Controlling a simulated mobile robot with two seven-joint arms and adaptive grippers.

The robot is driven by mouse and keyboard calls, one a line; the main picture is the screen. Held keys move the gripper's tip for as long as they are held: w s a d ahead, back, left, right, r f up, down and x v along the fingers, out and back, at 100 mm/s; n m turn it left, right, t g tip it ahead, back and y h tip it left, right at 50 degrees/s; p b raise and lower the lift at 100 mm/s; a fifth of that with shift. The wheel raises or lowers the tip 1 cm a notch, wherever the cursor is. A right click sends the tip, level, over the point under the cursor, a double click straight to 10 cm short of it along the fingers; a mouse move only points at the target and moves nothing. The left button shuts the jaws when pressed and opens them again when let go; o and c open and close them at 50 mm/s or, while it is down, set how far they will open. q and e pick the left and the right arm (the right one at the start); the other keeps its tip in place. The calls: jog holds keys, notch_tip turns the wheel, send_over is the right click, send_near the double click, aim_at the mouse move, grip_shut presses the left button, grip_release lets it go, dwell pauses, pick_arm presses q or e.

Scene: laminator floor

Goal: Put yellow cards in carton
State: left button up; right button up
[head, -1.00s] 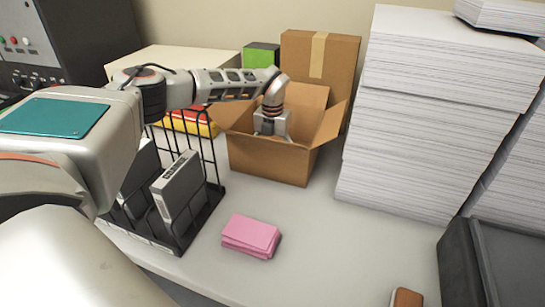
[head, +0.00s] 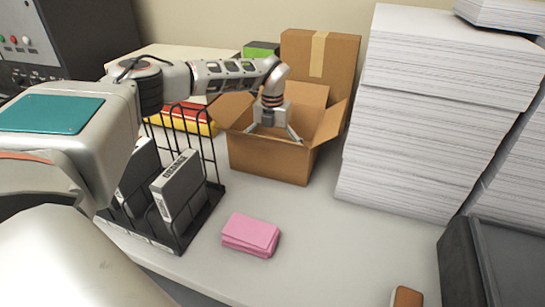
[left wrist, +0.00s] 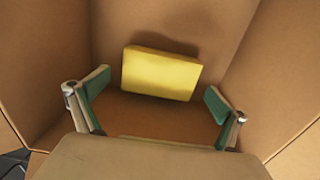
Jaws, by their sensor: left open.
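The yellow cards (left wrist: 161,74) show in the left wrist view as a yellow block inside the open carton (left wrist: 195,25), near its far wall. They are hidden behind the carton's wall in the head view. The carton (head: 268,158) stands on the table with its flaps open. My left gripper (head: 276,137) points down into the carton's mouth. In the left wrist view its fingers (left wrist: 158,112) are spread wide and empty, apart from the yellow cards. My right gripper is not in view.
A pink card stack (head: 251,234) lies in front of the carton. A black wire rack (head: 190,232) with grey boxes stands at the left. Tall paper stacks (head: 435,120) stand close on the right, with a dark tray (head: 500,265) in front.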

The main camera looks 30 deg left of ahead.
pick_arm(q)
notch_tip(320, 180, up, 10)
jog(key=shift+f, duration=0.2)
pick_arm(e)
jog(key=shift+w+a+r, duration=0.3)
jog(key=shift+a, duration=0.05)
